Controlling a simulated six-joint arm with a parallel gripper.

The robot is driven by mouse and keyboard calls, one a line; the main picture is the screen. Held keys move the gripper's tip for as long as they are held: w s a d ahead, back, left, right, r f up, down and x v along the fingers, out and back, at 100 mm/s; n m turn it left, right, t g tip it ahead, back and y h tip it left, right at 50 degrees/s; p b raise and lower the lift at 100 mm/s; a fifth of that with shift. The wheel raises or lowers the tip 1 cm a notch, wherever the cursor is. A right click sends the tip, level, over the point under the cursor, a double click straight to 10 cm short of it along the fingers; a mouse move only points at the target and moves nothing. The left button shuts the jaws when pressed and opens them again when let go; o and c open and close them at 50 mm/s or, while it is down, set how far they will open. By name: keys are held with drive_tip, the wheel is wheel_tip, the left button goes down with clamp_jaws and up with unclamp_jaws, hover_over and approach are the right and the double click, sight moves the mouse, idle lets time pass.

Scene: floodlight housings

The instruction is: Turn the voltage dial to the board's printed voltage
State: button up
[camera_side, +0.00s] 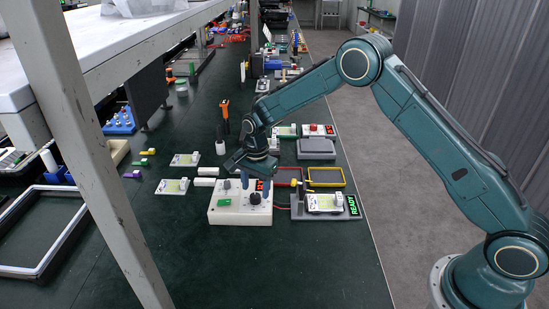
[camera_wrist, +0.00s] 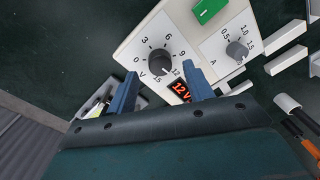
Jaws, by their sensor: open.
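A white power supply box (camera_side: 240,214) stands on the dark green bench. In the wrist view its black voltage dial (camera_wrist: 159,62) has a scale marked 0 to 15 V, and its pale pointer mark appears to face the 12 side. The red display (camera_wrist: 181,91) reads 12 V. My open gripper (camera_wrist: 160,70) is above the box, its two blue fingers on either side of the dial, apart from it as far as I can tell. The board (camera_side: 325,203) lies in a grey fixture (camera_side: 299,212) to the right; its printed voltage is too small to read.
The fixture has a green READY sign (camera_side: 352,205), and red leads run near the box. A yellow frame (camera_side: 326,177) and other boards lie behind. The bench in front is clear.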

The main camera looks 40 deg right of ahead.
sight(257, 196)
wheel_tip(257, 196, up, 11)
drive_tip(key=shift+s, duration=0.3)
drive_tip(key=shift+d+r, duration=0.1)
drive_tip(key=shift+r, duration=0.05)
idle(0.3)
drive_tip(key=s+d+r+n+t, duration=0.25)
drive_tip(key=s+r+n, duration=0.45)
drive_tip(key=s+r, duration=0.9)
drive_tip(key=s+d+n+t, duration=0.2)
drive_tip(key=s+n, duration=0.5)
drive_tip(key=s, duration=1.4)
drive_tip(key=shift+s+d+n, duration=0.2)
drive_tip(key=shift+d+n, duration=0.15)
drive_tip(key=shift+n, duration=0.05)
